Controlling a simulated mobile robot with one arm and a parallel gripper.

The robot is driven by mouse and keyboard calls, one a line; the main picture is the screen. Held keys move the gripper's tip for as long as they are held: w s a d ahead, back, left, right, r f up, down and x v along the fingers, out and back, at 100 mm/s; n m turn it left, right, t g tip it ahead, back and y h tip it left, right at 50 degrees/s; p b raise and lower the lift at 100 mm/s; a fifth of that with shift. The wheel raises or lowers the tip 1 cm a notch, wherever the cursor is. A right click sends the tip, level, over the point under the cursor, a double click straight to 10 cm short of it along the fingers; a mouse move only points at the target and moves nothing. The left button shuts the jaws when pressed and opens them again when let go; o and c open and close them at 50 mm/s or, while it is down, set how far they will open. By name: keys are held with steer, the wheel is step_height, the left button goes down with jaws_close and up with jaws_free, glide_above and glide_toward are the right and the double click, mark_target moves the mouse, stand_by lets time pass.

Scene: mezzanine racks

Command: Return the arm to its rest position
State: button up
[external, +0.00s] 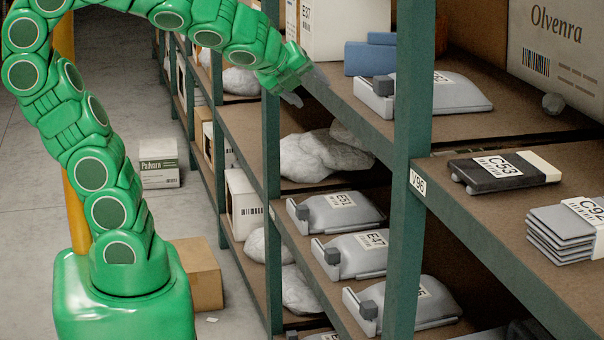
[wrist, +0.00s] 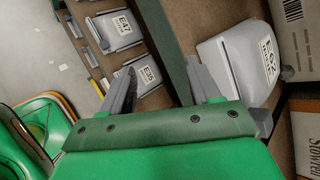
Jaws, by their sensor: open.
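My green arm rises from its base in the external view, arches over at the top and reaches right toward the racks. My gripper (external: 306,87) is at the shelf's front edge, beside a green upright. Its two grey fingers are apart with nothing seen between them. In the wrist view my gripper (wrist: 160,68) also shows open and empty. A grey labelled package (wrist: 240,62) lies close to the right finger there; whether they touch is unclear. On the upper shelf in the external view, a grey package (external: 447,93) lies right of my gripper.
Green rack uprights (external: 414,120) and shelf edges stand close by. A blue item (external: 370,57) sits behind the gripper's shelf edge. Lower shelves hold several grey packages (external: 338,212) and rocks (external: 325,157). Cartons (external: 159,163) stand on the floor. The aisle at left is largely clear.

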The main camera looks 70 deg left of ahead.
steer(key=s+d+f+n+g+h, duration=0.2)
steer(key=s+f+n+g, duration=0.3)
steer(key=s+n, duration=0.4)
steer(key=s+d+f+n+g+h, duration=0.3)
steer(key=s+d+f+n+g, duration=0.1)
steer(key=s+n, duration=0.6)
step_height(320, 180, down, 2)
steer(key=shift+s+d+f+g, duration=0.2)
steer(key=shift+s+d+g, duration=0.15)
steer(key=shift+s+g, duration=0.65)
steer(key=shift+s, duration=0.1)
